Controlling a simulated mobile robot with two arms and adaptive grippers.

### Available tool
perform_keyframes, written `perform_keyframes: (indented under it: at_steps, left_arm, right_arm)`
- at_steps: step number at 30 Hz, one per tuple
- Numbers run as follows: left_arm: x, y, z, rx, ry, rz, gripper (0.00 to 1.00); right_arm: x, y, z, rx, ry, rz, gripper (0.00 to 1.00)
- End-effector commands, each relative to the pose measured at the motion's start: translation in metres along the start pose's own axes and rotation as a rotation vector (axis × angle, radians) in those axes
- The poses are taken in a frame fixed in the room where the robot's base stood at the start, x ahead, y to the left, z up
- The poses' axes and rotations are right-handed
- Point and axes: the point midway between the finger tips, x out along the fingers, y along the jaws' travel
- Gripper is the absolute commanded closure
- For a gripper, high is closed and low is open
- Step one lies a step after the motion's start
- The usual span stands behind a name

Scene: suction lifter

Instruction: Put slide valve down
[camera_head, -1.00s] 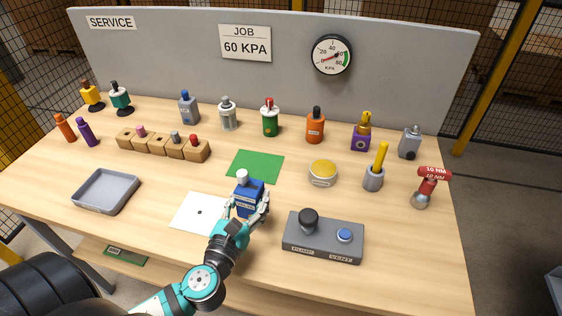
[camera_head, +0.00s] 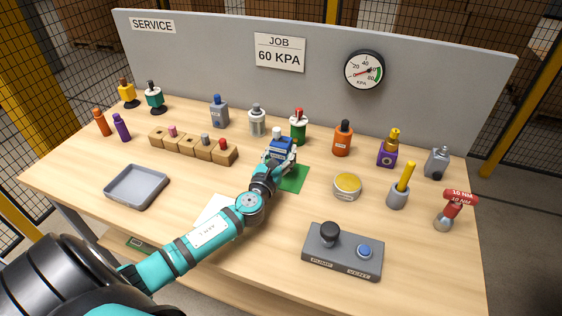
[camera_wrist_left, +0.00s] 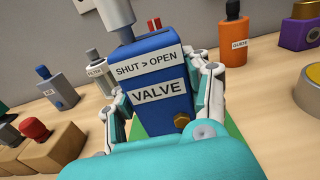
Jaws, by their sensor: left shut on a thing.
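The slide valve is a blue block with a grey-white top knob and labels reading "SHUT > OPEN" and "VALVE". In the head view the valve (camera_head: 281,147) is at the back left part of the green mat (camera_head: 292,179), and it fills the middle of the left wrist view (camera_wrist_left: 160,88). My left gripper (camera_head: 280,158) is shut on the valve, with a finger on each side of it. The valve's underside is hidden, so I cannot tell whether it touches the mat. My right gripper is not in view.
A green-and-red bottle (camera_head: 299,127) stands close behind the valve. A wooden block row (camera_head: 193,146) is to the left and a yellow-topped tin (camera_head: 347,187) to the right. A grey pump and vent box (camera_head: 343,252) stands at the front. A grey tray (camera_head: 137,187) lies at left.

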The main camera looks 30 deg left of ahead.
Motion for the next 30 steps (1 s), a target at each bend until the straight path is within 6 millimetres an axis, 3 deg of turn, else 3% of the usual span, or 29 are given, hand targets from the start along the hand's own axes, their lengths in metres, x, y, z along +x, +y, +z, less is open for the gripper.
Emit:
perform_keyframes:
  at_steps: [6,20,21,25,30]
  left_arm:
    - [0.0,0.001,-0.032,0.001,0.001,0.002,0.89]
    - [0.0,0.0,-0.039,0.001,-0.001,0.0,0.89]
    - [0.0,0.0,-0.038,0.001,0.0,0.0,0.46]
    - [0.0,0.0,-0.038,0.001,0.0,0.0,0.29]
    - [0.0,0.0,-0.038,0.001,0.0,0.0,0.28]
  right_arm:
    - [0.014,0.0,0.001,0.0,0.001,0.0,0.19]
    - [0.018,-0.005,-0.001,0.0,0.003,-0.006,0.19]
    - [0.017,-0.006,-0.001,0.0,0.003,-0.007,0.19]
    - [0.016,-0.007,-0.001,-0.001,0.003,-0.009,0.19]
    - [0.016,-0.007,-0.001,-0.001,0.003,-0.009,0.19]
